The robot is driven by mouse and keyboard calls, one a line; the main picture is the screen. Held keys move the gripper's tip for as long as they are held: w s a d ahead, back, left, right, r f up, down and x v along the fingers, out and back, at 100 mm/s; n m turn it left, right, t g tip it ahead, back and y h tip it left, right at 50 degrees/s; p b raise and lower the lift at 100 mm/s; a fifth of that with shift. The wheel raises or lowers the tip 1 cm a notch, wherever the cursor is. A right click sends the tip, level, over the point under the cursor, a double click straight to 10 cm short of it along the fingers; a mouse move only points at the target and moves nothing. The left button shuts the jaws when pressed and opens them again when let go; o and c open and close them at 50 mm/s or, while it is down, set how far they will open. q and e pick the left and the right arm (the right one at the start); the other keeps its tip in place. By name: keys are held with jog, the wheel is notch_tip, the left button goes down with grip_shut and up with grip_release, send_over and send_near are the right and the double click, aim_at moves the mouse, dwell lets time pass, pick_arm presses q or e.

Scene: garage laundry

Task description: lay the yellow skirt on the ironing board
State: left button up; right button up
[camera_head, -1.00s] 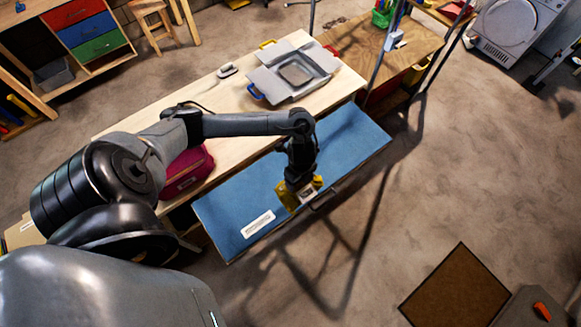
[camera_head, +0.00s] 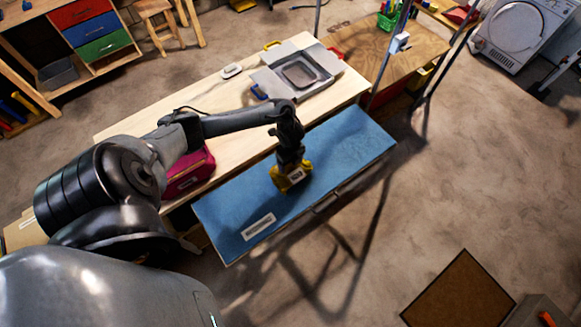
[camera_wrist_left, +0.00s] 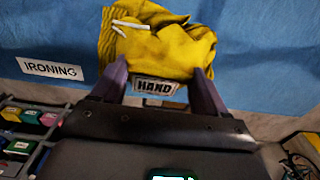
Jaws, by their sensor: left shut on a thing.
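The yellow skirt (camera_head: 283,181) is a crumpled bundle over the middle of the blue ironing board (camera_head: 345,150). My left gripper (camera_head: 293,168) is shut on the skirt and points down at the board. In the left wrist view the skirt (camera_wrist_left: 165,45) bunches between and beyond the two fingers of the gripper (camera_wrist_left: 160,82), with the blue board cover (camera_wrist_left: 265,60) behind it. A pale strip lies across the skirt there. I cannot tell whether the skirt touches the board. My right gripper is not in view.
A white "IRONING" label (camera_head: 259,226) is on the board's left part. Behind the board, a wooden table (camera_head: 225,98) holds a grey tray (camera_head: 297,75) and a dark red bag (camera_head: 188,172). The board's right half is clear. A brown mat (camera_head: 458,297) lies on the floor.

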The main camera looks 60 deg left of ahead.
aim_at(291, 167)
pick_arm(q)
notch_tip(291, 167, down, 4)
jog(key=shift+r, duration=0.2)
jog(key=shift+f, duration=0.1)
jog(key=shift+f, duration=0.15)
jog(key=o, duration=1.6)
